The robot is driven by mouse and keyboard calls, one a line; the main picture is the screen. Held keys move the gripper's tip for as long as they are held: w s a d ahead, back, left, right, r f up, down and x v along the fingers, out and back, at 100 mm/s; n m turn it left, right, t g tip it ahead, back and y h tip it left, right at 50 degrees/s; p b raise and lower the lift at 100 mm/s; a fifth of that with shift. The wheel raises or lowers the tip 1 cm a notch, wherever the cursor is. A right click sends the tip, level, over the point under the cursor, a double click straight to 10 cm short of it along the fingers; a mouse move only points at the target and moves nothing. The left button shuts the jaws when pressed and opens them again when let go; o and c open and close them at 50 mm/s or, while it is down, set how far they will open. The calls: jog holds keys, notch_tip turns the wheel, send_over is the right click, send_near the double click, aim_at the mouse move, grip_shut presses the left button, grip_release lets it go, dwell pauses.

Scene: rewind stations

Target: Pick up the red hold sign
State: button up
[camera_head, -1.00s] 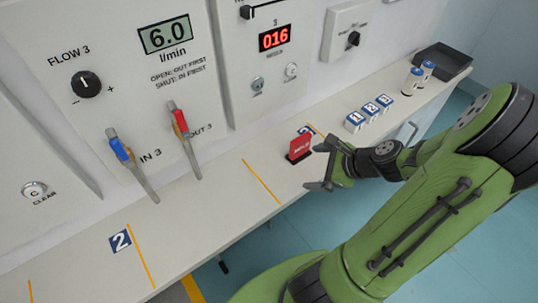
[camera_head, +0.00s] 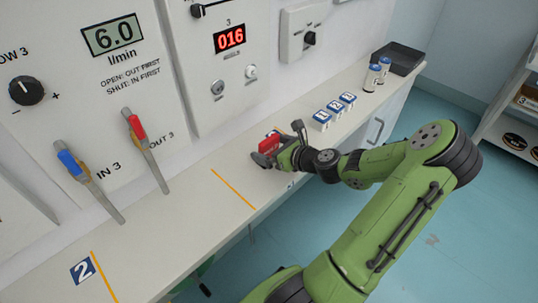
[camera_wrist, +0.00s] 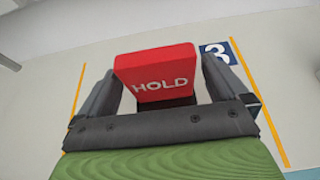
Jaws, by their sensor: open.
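The red hold sign (camera_head: 270,143) stands on the counter by the wall panels, in the bay marked 3. In the wrist view the sign (camera_wrist: 157,73) shows its face with the white word HOLD, between my two fingers. My gripper (camera_head: 279,146) is around the sign at counter height, with its fingers spread on either side. In the wrist view my gripper (camera_wrist: 160,88) is open, with a narrow gap at the left finger and at the right finger. The sign's dark base is mostly hidden behind the gripper's palm.
Blue-and-white numbered blocks (camera_head: 334,110) stand right of the sign. Two small canisters (camera_head: 377,74) and a dark tray (camera_head: 399,58) lie farther right. Blue-handled (camera_head: 70,164) and red-handled (camera_head: 136,127) levers project at left. The counter (camera_head: 185,220) is clear left of the sign.

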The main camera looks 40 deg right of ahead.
aim_at(271, 148)
jog(key=x, duration=0.3)
jog(key=shift+f+b, duration=0.1)
jog(key=shift+b, duration=0.2)
jog(key=shift+c, duration=0.5)
jog(key=c, duration=0.9)
